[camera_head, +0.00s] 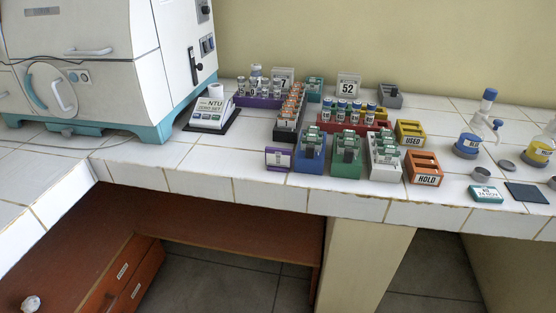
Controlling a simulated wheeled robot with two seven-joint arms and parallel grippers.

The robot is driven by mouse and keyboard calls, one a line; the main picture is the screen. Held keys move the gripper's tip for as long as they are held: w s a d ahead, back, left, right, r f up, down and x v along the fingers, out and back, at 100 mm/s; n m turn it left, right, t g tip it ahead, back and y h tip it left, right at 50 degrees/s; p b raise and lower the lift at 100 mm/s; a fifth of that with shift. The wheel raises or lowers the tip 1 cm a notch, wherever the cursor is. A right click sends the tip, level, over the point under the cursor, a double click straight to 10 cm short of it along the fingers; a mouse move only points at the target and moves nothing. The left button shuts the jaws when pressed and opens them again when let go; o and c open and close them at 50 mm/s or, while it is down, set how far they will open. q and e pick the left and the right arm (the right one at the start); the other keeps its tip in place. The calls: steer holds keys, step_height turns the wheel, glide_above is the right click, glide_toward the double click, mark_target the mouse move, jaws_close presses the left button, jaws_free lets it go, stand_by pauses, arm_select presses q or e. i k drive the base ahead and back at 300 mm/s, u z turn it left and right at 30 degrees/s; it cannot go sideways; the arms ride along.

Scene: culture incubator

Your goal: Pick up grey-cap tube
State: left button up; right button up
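Small tubes stand in several racks on the white tiled counter. Pale, greyish-topped tubes (251,86) stand in the purple rack (258,103) at the back left. Tubes with blue and green tops and yellow parts (356,109) stand in the red rack (324,121). Orange-and-white tubes (293,100) stand in the dark rack (287,136). The caps are too small for me to tell for sure which tube is the grey-cap one. Neither of my grippers is in view.
Blue (309,165), green (346,168) and white (385,172) racks stand at the front edge. An orange HOLD box (425,180) and a yellow USED box (410,141) are beside them. A turbidity meter (212,117) and a large white incubator (110,70) are left. Bottles (467,147) stand right.

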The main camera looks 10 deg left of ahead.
mark_target(241, 80)
steer(key=z, duration=0.05)
steer(key=k, duration=1.1)
steer(key=u, duration=1.15)
steer(key=i, duration=1.6)
steer(key=z, duration=1.1)
